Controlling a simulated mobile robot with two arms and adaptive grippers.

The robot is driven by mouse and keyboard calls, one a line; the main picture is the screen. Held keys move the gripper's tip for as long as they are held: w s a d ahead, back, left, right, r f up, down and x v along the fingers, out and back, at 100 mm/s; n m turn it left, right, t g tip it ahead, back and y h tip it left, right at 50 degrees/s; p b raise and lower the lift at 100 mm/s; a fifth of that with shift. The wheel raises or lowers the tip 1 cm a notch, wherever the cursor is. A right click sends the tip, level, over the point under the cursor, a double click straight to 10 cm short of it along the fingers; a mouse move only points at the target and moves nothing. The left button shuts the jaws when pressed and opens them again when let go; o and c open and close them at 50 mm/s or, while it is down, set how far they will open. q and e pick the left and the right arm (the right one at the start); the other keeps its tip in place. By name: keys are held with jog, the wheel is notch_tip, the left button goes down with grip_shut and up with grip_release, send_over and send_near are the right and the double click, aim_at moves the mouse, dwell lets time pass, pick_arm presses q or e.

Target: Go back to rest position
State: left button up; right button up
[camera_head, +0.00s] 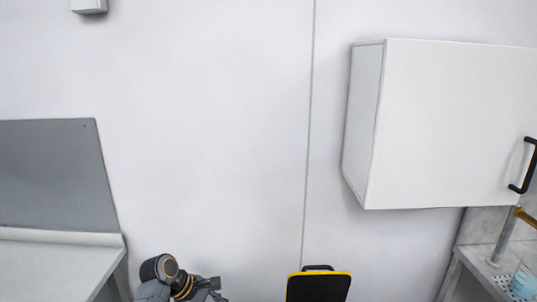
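Part of one of my arms, which I take to be the left, shows at the bottom edge of the head view, left of the middle. It has a dark round joint with a copper-coloured ring. The small dark grey parts at its right end look like my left gripper (208,287), cut off by the frame edge. Its fingers are too small and too cut off to read. I see nothing clearly held there. My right gripper is not in view.
A white wall cabinet (440,125) with a black handle hangs at the right. Below it is a grey bench (484,270) with a light blue container (524,282). A white counter (50,268) stands at the left. A black, yellow-edged object (318,288) is at the bottom middle.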

pick_arm(q)
jog(key=s+a+f+m+y, duration=0.3)
jog(key=s+f+m, duration=0.2)
jog(key=s+f, duration=0.45)
jog(key=s+a+r+m+y, duration=0.1)
jog(key=s+a+r+m, duration=0.15)
jog(key=s, duration=0.65)
jog(key=s+a+r+m+t+y, duration=0.1)
jog(key=s+m, duration=0.3)
jog(key=s, duration=0.4)
jog(key=s+a+r+m+y, duration=0.15)
jog(key=s+m, duration=0.25)
jog(key=s, duration=0.5)
notch_tip(320, 180, down, 28)
jog(key=s+g+b, duration=0.1)
jog(key=b, duration=0.1)
jog(key=s+a+f+g, duration=0.1)
jog(key=s+a+f, duration=0.1)
jog(key=s+f, duration=1.5)
jog(key=shift+a+g+b, duration=0.3)
jog(key=shift+a, duration=0.1)
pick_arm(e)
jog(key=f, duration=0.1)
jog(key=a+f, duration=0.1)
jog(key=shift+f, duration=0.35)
pick_arm(q)
jog(key=shift+f, duration=0.1)
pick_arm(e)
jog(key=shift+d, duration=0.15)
